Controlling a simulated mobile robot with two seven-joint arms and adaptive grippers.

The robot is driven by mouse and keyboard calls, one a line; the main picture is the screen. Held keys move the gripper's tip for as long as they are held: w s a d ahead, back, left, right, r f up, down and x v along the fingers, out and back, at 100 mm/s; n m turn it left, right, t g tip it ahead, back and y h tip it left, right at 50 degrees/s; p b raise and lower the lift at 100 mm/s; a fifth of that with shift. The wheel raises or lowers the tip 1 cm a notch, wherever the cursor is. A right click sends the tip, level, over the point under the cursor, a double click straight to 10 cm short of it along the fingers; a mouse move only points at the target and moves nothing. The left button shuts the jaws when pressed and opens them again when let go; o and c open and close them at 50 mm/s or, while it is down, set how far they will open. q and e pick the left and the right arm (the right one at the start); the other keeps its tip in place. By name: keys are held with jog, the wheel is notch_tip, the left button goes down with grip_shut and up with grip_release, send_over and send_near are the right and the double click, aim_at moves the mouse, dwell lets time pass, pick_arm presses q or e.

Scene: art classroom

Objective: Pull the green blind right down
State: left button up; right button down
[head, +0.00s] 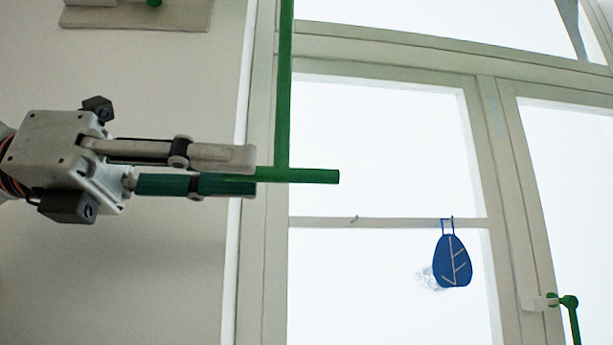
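A green rod (284,80) runs down from the top edge of the head view in front of the window frame. It ends in a green crossbar (318,176), forming an upside-down T. My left gripper (252,174) comes in from the left, with one pale finger above and one dark green finger below. The crossbar's left end runs in between the fingertips, and the fingers appear closed on it. No blind cloth shows in this view; what the rod leads to above is out of frame. My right gripper is not in view.
The bright window (380,140) fills the right side. A blue leaf-marked ornament (452,262) hangs from its crosspiece. A window handle (540,301) with a green piece (570,302) is at lower right. A pale board (135,14) is on the wall at upper left.

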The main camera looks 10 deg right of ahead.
aim_at(273, 175)
pick_arm(q)
jog(key=d+p, duration=0.1)
jog(key=d, duration=0.6)
jog(key=shift+d, duration=0.15)
grip_shut()
